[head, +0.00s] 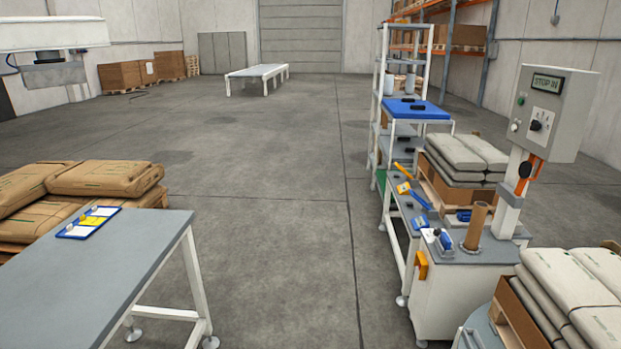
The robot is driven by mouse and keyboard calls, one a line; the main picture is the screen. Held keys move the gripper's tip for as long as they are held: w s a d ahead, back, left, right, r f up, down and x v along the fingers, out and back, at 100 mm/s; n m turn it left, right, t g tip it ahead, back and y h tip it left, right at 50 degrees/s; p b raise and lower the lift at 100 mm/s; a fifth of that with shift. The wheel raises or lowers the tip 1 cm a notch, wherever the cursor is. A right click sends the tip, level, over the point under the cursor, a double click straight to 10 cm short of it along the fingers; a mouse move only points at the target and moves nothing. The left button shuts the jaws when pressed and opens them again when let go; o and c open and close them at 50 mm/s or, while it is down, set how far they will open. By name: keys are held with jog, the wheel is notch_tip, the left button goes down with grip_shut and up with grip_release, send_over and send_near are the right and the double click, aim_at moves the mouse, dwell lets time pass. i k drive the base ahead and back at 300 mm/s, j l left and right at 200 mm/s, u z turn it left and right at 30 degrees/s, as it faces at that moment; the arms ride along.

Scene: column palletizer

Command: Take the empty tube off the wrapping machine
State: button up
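The brown cardboard tube (477,226) stands upright, leaning slightly, on the low grey-topped base of the wrapping machine (452,290) at the right in the head view. No film shows around it. Its lower end meets the machine's top; how it is held there cannot be made out. The machine's white post (509,195) and grey control box (551,112), with a small lit display, rise just right of the tube. My gripper is not in view.
A blue-and-white hand tool (443,240) sits left of the tube. Sacks on a pallet (575,290) stand close in front at right; more sacks (462,155) are behind. A grey table (95,265) is at left. The middle floor is clear.

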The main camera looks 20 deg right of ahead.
aim_at(476, 223)
jog(key=i+l+z, duration=0.15)
jog(key=i+z, duration=0.2)
jog(key=i, duration=0.2)
jog(key=i+z, duration=0.3)
jog(key=i, duration=0.25)
jog(key=i+z, duration=0.2)
jog(key=i, duration=0.45)
jog(key=i+j+z, duration=0.15)
jog(key=i, duration=0.45)
jog(key=i+z, duration=0.3)
jog(key=i, duration=0.1)
